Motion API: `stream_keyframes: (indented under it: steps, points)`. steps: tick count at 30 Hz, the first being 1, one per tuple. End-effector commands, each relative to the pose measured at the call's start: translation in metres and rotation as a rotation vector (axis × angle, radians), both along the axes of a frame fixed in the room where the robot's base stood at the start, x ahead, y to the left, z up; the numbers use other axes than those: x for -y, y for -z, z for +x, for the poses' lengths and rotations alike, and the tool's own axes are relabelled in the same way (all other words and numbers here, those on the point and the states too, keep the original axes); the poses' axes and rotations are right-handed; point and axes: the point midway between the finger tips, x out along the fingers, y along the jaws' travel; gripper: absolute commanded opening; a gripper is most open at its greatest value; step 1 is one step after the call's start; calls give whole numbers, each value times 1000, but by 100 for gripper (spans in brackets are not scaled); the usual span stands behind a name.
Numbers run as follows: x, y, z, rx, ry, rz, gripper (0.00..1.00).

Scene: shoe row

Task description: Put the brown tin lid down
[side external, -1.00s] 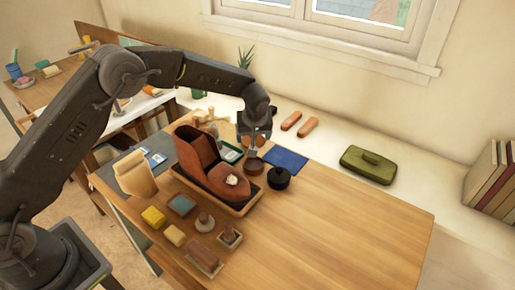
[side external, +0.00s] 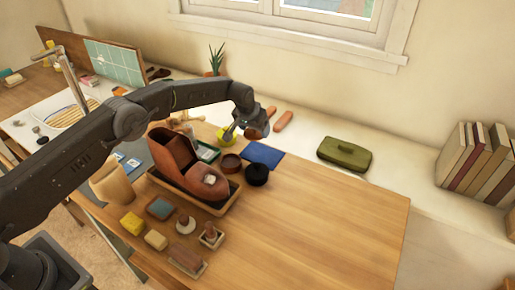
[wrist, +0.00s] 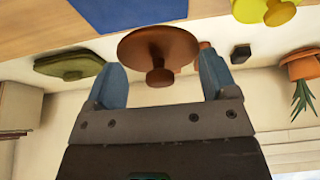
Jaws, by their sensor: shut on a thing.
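My gripper (wrist: 162,80) is shut on the brown tin lid (wrist: 150,43), with one finger at each side of its rim and its small knob between the fingers. In the side view my gripper (side external: 243,132) is above the back of the table, behind the open brown tin (side external: 231,163). The lid is small and partly hidden there. In the wrist view it appears clear of the table.
A black tin (side external: 256,174) stands beside the brown tin. A blue cloth (side external: 263,154) lies behind them and a yellow lid (side external: 225,135) near the gripper. A boot (side external: 180,162) stands in a tray. The table's right side is clear.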

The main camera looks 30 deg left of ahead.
Motion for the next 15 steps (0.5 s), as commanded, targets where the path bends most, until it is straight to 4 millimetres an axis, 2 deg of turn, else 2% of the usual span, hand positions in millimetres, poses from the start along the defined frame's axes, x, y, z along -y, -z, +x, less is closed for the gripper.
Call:
stream_keyframes:
  steps: [3, 10, 15]
  points:
    - [0, 21, 0, -2, -1, 1, 57]
    - [0, 40, 0, 0, -2, 1, 57]
    - [0, 63, -1, -1, -3, 1, 57]
